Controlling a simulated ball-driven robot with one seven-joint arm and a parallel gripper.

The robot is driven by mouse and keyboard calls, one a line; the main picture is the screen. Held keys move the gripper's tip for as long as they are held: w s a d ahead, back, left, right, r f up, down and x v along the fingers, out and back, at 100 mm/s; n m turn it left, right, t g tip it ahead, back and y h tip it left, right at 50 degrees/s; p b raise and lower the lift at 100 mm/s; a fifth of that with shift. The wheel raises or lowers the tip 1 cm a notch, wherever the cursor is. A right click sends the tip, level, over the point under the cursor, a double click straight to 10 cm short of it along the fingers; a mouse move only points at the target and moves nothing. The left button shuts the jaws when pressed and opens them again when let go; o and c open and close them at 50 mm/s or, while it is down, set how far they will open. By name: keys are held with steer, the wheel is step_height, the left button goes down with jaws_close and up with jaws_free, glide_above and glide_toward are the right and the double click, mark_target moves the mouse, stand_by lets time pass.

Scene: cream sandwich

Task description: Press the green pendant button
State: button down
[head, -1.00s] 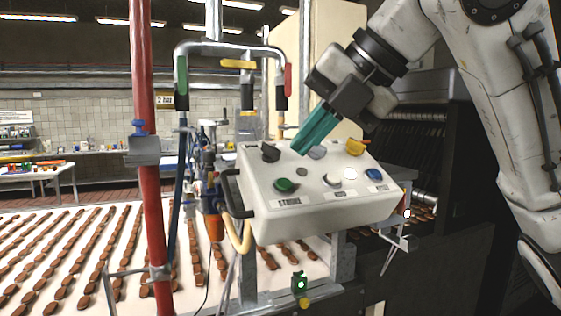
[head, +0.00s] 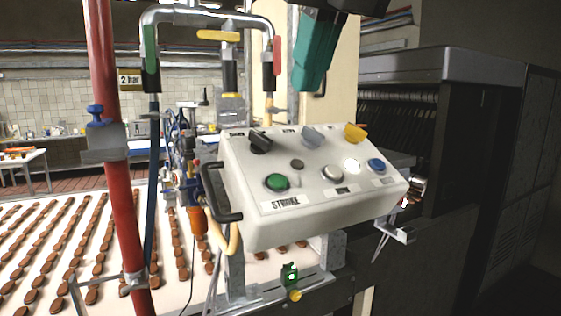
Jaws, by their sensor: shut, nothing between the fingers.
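The green button (head: 277,182) is on the sloped top of a white pendant box (head: 310,215), at its lower left above a label reading STROKE. It is in full view with nothing over it. My gripper (head: 306,90), with teal fingers, is shut and empty. It is above and behind the box, up and to the right of the green button, clearly apart from it in the picture. The fingers point downward. The gripper's upper part is cut off by the top edge of the view.
Black (head: 260,143), grey (head: 312,136) and yellow (head: 356,133) knobs stand along the box's back edge. White and blue (head: 376,165) buttons sit right of the green one. A black handle (head: 222,195) juts out left. A red pipe (head: 115,150) stands further left.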

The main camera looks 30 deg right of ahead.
steer(key=shift+w+f, duration=0.1)
steer(key=shift+f, duration=0.05)
steer(key=b, duration=0.4)
glide_toward(277, 180)
steer(key=x, duration=0.5)
steer(key=shift+d+f, duration=0.1)
steer(key=shift+f, duration=0.05)
steer(key=shift+b+x, duration=0.6)
steer(key=shift+x, duration=0.25)
steer(key=shift+w, duration=0.1)
